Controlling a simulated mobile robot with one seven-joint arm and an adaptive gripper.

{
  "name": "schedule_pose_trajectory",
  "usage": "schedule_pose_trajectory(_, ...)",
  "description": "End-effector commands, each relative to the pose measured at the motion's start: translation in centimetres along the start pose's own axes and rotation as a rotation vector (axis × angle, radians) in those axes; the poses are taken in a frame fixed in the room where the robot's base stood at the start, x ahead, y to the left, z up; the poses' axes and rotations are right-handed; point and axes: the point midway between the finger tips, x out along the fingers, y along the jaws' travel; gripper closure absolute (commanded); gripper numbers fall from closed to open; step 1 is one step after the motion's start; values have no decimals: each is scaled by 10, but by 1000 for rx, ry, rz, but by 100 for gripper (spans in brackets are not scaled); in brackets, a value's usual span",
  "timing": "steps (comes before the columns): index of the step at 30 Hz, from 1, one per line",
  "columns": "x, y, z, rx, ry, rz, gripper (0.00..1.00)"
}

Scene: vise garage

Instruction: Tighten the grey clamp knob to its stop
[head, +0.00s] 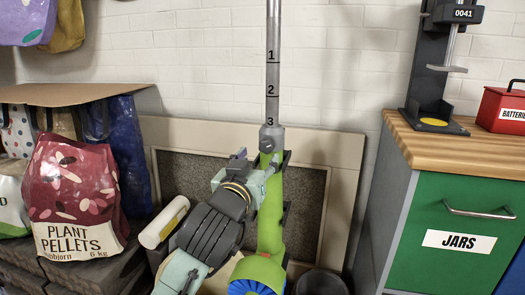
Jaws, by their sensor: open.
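A grey clamp with a round knob (266,145) sits where an upright grey pole (273,62), marked 1, 2 and 3, enters a bright green tube (271,212). The knob faces me and looks uncovered. My gripper (257,160) is open, just below and left of the knob, in front of the top of the green tube. It looks empty and apart from the knob, though the small gap is hard to judge. My wrist hides part of the tube's left side.
A framed dark panel (312,205) leans on the wall behind the tube. A plant pellets bag (75,190) stands left. A green cabinet (455,225) with a wooden top stands right, carrying a dark stand (428,95) and a red box (503,107). Free space surrounds the pole above the clamp.

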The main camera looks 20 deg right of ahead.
Motion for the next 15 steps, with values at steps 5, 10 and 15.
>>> schedule_pose_trajectory(5, 36, 0, -1, 1, 0, -1, 49)
schedule_pose_trajectory(10, 59, -1, -1, 1, 1, -1, 49)
schedule_pose_trajectory(15, 69, -1, -1, 1, 3, -2, 49)
